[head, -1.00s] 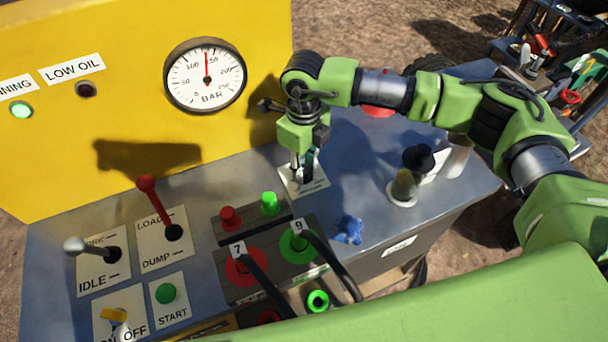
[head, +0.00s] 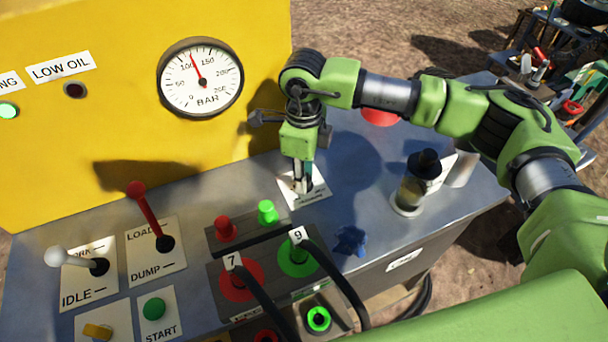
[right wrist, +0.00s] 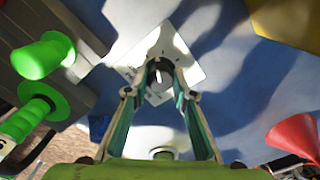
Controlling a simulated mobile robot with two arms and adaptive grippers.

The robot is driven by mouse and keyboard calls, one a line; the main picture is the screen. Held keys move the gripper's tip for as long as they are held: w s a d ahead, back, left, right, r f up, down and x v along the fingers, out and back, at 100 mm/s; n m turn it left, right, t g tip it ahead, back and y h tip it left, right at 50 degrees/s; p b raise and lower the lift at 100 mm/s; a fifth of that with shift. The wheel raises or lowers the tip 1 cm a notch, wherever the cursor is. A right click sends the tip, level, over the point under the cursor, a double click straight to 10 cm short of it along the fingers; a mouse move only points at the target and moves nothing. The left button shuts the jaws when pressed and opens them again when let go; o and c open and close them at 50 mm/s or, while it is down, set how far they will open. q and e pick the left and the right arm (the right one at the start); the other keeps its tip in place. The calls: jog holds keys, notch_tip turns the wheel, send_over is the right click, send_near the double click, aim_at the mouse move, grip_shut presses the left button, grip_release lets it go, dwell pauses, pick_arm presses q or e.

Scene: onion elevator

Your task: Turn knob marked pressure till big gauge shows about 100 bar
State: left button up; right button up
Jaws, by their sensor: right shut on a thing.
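The big round gauge (head: 201,77) on the yellow panel has a red needle a little past 100, between 100 and 150 BAR. My right gripper (head: 302,186) points down onto a white plate (head: 317,190) on the grey console. In the right wrist view, its two fingers (right wrist: 161,88) are shut on the sides of a dark knob (right wrist: 159,70) with a white mark. The fingers hide most of the knob in the head view, and the plate's lettering is too small to read. My left gripper is not in view.
Left of my right gripper are green and red caps, hose couplings 7 and 9 (head: 298,257), a red lever (head: 150,212) and a white-knobbed lever (head: 75,260). A blue part (head: 349,241) sits near the front edge.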

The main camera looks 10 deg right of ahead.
jog(key=shift+w+r, duration=0.1)
jog(key=o, duration=1)
jog(key=shift+o, duration=0.5)
notch_tip(320, 180, up, 12)
